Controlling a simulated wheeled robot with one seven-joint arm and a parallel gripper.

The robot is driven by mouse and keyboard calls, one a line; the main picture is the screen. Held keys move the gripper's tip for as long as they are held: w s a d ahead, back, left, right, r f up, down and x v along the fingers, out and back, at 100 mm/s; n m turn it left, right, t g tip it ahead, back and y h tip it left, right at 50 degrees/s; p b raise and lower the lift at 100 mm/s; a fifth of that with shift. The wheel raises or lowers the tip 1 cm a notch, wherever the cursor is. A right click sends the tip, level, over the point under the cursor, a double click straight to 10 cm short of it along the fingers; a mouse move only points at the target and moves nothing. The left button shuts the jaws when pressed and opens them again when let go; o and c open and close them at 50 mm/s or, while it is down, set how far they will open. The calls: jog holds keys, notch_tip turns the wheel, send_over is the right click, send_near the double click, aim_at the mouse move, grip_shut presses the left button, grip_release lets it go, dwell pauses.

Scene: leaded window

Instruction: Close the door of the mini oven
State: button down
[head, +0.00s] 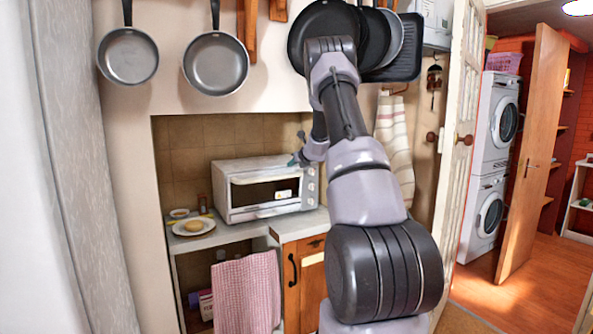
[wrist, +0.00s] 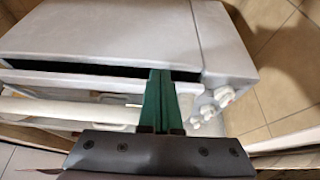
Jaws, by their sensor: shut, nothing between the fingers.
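The white mini oven (head: 228,189) stands on the counter in the wall niche, with its knobs on the right of its front. In the wrist view its top (wrist: 120,35) fills the upper part, with a dark gap under the front edge. The door (wrist: 110,98), with a pale bar handle (wrist: 60,110), shows below that gap and stands ajar; its exact angle is unclear. My gripper (wrist: 161,73) is shut and empty, its green fingers pointing at the gap near the knobs. In the head view my gripper (head: 297,160) is at the oven's upper right front, partly hidden by my arm.
A plate with food (head: 193,227) and a small bowl (head: 179,213) sit left of the oven. A pink checked cloth (head: 246,293) hangs below the counter. Pans (head: 216,64) hang above. A striped towel (head: 393,125) hangs at the right.

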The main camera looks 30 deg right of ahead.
jog(key=shift+w+r, duration=0.15)
jog(key=shift+w, duration=0.9)
